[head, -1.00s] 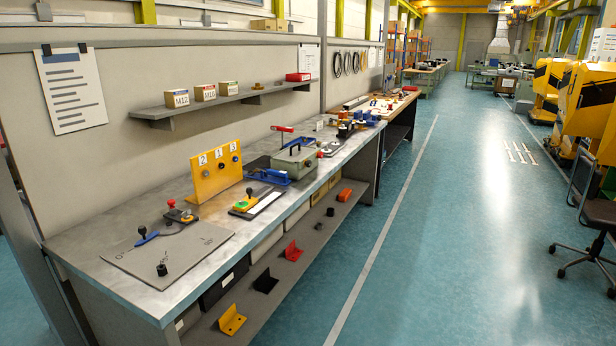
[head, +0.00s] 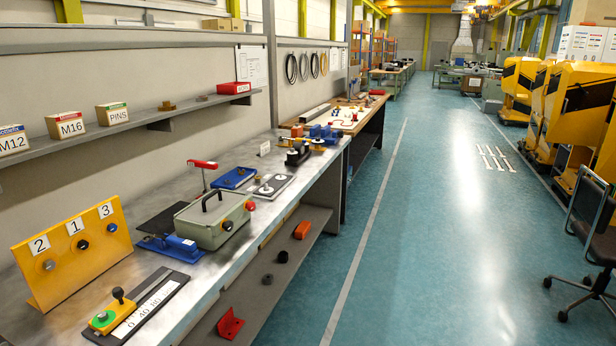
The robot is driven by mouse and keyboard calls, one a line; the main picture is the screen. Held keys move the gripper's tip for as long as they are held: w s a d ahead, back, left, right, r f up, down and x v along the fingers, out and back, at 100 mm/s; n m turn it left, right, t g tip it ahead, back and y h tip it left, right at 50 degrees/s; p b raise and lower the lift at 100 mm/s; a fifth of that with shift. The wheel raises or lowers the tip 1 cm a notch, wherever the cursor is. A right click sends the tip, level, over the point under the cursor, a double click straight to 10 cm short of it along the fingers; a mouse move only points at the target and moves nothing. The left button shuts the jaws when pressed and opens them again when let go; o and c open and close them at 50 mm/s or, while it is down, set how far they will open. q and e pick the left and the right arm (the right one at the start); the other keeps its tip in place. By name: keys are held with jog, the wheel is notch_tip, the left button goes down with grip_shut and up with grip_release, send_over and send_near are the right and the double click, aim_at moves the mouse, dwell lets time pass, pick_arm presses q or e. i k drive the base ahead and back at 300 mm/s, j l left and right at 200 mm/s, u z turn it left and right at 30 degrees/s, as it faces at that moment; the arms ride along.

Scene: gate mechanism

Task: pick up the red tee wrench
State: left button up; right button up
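A red bar on a thin upright stem, which looks like the red tee wrench (head: 203,164), stands on the metal workbench (head: 215,295) in the head view. It is behind the grey-green box with a black handle (head: 215,217). The lower end of its stem is close to a dark flat plate (head: 174,217), and I cannot tell what it stands in. Neither of my grippers is in view.
A yellow panel numbered 2, 1, 3 (head: 73,250) and a slider with a scale (head: 142,310) are nearer on the bench. A blue clamp (head: 172,246) lies beside the box. A wall shelf (head: 100,132) hangs above.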

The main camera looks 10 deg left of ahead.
aim_at(203, 164)
jog(key=i+l+u, duration=0.1)
jog(key=i+u, duration=0.4)
jog(key=i+l+u, duration=0.95)
jog(key=i+j, duration=0.05)
jog(key=i, duration=0.05)
